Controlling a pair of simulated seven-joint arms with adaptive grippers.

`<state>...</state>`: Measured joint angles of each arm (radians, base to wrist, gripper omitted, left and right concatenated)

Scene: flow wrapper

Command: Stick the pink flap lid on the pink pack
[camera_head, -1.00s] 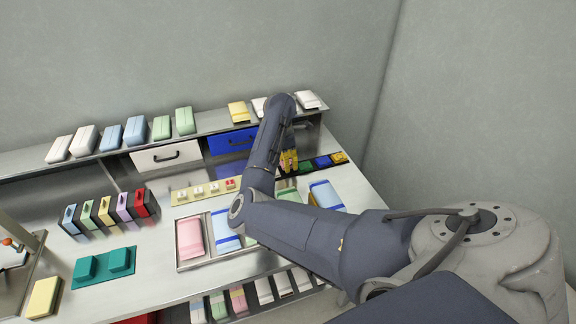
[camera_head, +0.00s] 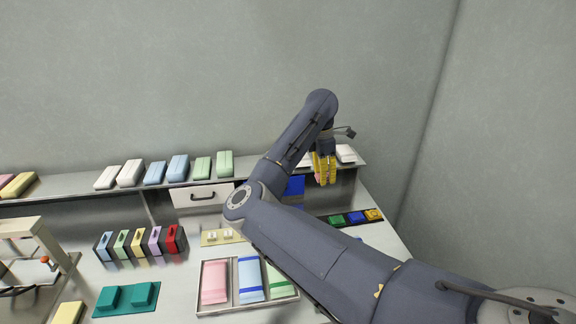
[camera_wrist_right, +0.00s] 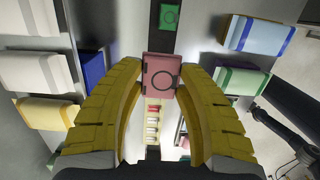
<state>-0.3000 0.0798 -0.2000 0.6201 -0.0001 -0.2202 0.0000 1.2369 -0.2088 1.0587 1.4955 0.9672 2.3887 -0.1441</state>
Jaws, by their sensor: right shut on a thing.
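My right gripper (camera_head: 324,180) has yellow fingers and is shut on the lid. It holds the lid raised above the back right of the bench; only a sliver of pink shows there in the head view. In the wrist view the lid sits between the two fingertips (camera_wrist_right: 160,82). The pink pack (camera_head: 214,284) lies in the left compartment of a metal tray (camera_head: 204,311), well to the left of and below the gripper. My left gripper is not in view.
A blue pack (camera_head: 250,276) and a partly hidden green pack (camera_head: 277,280) share the tray. Green (camera_head: 336,220), blue (camera_head: 355,217) and yellow (camera_head: 374,214) lids sit on a dark strip. Packs line the back shelf (camera_head: 75,188). My right forearm crosses above the bench.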

